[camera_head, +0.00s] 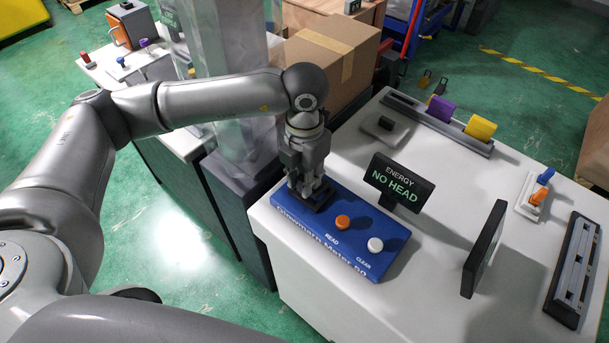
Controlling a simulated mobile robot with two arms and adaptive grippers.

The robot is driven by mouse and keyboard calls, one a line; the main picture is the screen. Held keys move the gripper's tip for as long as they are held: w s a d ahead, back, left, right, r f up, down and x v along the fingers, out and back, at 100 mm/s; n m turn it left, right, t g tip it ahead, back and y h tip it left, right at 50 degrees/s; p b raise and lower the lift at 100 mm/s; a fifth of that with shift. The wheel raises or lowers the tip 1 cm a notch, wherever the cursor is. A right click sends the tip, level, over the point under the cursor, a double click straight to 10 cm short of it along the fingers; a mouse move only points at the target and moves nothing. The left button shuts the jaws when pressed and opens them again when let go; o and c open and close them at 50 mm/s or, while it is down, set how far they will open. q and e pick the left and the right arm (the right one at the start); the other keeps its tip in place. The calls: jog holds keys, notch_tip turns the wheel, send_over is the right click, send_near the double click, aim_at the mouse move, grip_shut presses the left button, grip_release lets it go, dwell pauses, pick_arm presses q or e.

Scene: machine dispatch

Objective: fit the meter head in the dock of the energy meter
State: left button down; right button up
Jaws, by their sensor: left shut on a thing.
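The energy meter (345,258) is a blue box on the white table, with an orange READ button (343,222) and a white CLEAR button (375,244). Its display (398,183) behind it reads "ENERGY NO HEAD". My left gripper (313,190) points down over the left end of the meter. It is shut on a dark piece, seemingly the meter head (320,203), at the dock's place. The fingers hide much of the piece and the dock, so I cannot tell whether it is seated or just above. My right gripper is not in view.
A dark upright panel (484,249) stands to the right of the meter. A rack (437,124) with purple and yellow cylinders lies at the back. A slotted dark rack (573,268) is at the right edge. A cardboard box (325,62) and a clear pillar (228,60) stand behind my arm.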

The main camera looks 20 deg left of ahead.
pick_arm(q)
jog(key=shift+b, duration=0.6)
dwell(0.7)
jog(key=shift+f+b, duration=1.25)
jog(key=shift+f, duration=0.05)
jog(key=c, duration=1.2)
grip_release()
jog(key=shift+r, duration=0.1)
jog(key=shift+o, duration=0.2)
notch_tip(320, 180, up, 12)
jog(key=shift+s, duration=0.1)
